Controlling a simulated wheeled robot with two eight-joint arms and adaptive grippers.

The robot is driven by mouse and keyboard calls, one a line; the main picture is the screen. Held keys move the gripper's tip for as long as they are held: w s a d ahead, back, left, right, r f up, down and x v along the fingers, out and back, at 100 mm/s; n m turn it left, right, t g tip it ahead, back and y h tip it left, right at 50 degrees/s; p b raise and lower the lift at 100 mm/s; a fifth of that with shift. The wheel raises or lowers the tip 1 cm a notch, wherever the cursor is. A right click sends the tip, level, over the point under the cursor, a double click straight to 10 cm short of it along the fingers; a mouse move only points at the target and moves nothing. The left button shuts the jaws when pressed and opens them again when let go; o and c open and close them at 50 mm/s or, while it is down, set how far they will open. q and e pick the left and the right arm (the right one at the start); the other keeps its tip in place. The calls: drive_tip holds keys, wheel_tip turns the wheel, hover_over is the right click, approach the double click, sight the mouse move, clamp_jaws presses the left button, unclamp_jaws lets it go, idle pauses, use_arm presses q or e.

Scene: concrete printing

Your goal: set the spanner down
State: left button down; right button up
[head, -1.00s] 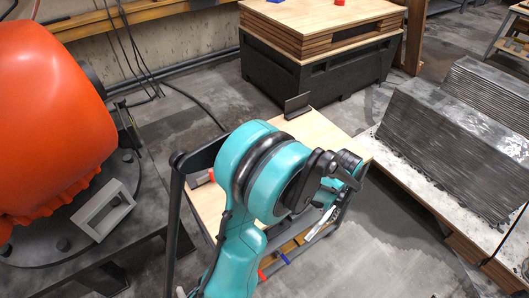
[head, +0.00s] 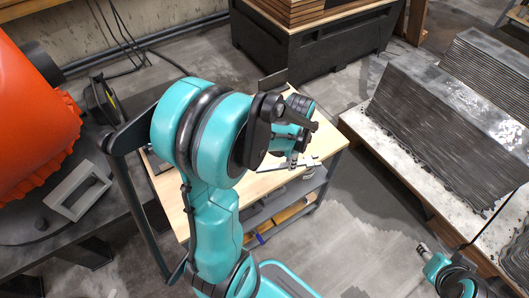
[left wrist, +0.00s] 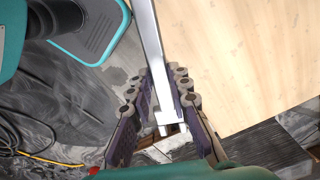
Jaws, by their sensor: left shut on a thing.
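The spanner (left wrist: 150,40) is a long silver bar in the left wrist view, running from the top edge down between my left gripper's fingers (left wrist: 162,85). My left gripper is shut on it. In the head view, the left gripper (head: 291,163) is at the right part of the wooden cart top (head: 310,152), and the spanner shows as a thin pale strip (head: 272,167) beside it. I cannot tell whether the spanner touches the top. My right gripper (head: 424,250) is at the lower right, apart from the cart; its jaws are too small to read.
The cart has a lower shelf (head: 270,210) with a blue item (head: 258,239). A printed concrete block (head: 440,100) on a pale platform stands at the right. A grey hollow frame (head: 78,190) lies at the left near an orange vessel (head: 30,130). A black crate (head: 300,50) stands behind.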

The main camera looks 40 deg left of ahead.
use_arm(q)
drive_tip(key=b, duration=0.2)
hover_over(276, 158)
drive_tip(key=s+d, duration=0.1)
drive_tip(key=s, duration=0.1)
wheel_tip(276, 158, down, 6)
drive_tip(key=shift+w+r, duration=0.15)
drive_tip(key=shift+r, duration=0.1)
wheel_tip(276, 158, down, 3)
drive_tip(key=shift+f+b, duration=0.15)
drive_tip(key=shift+b, duration=0.85)
drive_tip(key=shift+f, duration=0.35)
drive_tip(key=shift+f, duration=0.1)
drive_tip(key=c, duration=1.4)
unclamp_jaws()
